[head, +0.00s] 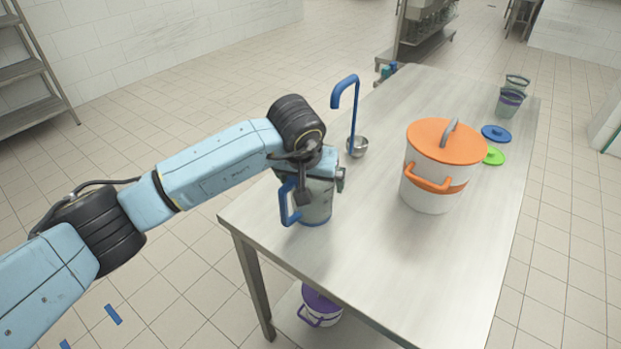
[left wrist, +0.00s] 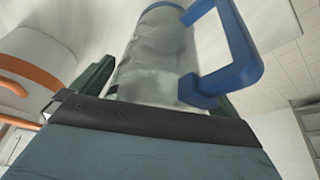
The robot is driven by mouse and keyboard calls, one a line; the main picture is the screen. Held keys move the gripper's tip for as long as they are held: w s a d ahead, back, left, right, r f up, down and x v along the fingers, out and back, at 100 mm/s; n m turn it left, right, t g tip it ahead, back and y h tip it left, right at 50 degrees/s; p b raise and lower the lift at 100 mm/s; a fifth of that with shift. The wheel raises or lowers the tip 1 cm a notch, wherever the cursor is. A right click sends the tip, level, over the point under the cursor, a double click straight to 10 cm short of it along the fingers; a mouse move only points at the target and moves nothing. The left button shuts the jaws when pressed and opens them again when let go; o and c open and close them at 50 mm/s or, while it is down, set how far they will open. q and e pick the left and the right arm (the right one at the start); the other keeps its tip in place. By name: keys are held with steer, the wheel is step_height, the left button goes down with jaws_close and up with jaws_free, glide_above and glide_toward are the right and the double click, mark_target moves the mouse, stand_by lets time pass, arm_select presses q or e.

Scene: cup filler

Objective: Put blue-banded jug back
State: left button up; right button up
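The blue-banded jug (head: 317,207) is a grey, translucent cylinder with a blue handle and a blue band at its base. It is upright at the table's near left part. I cannot tell whether its base touches the top. My left gripper (head: 322,172) comes over it from the left and covers its upper part. In the left wrist view the jug (left wrist: 155,60) fills the space between the two dark green fingers, which lie close against both sides; the handle is to the right. The left gripper looks shut on it. My right gripper is not in view.
On the table (head: 400,265) stand a white pot (head: 432,192) with an orange lid and a ladle (head: 357,147) with a blue handle. Blue (head: 496,133) and green (head: 494,156) lids and cups (head: 510,103) are farther back. A purple-lidded pot (head: 321,304) is below. The near tabletop is clear.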

arm_select(q)
steer(key=v, duration=1.2)
steer(key=shift+r+p, duration=0.15)
steer(key=shift+p, duration=0.2)
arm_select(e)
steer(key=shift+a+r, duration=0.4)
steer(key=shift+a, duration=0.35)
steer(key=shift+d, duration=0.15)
